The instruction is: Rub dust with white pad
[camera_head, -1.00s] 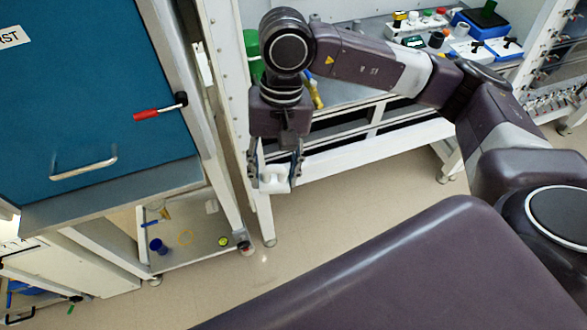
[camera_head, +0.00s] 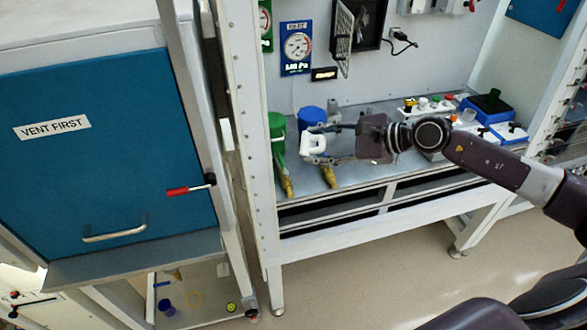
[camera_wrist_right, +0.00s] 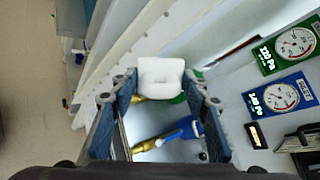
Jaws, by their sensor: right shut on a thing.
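The white pad (camera_head: 314,144) is a small white block with a recess in its side. My right gripper (camera_head: 311,146) is shut on it, pointing left and holding it above the bench beside the blue and green containers. The wrist view shows the pad (camera_wrist_right: 160,74) between the two fingertips of the right gripper (camera_wrist_right: 161,80). I cannot make out any dust in these frames. My left gripper is not in view.
A green container (camera_head: 278,143) and a blue container (camera_head: 311,117), with brass valves below, stand on the grey bench (camera_head: 360,173). A white upright post (camera_head: 247,150) and a blue door marked VENT FIRST (camera_head: 110,180) are left. Gauges (camera_head: 296,48) hang behind.

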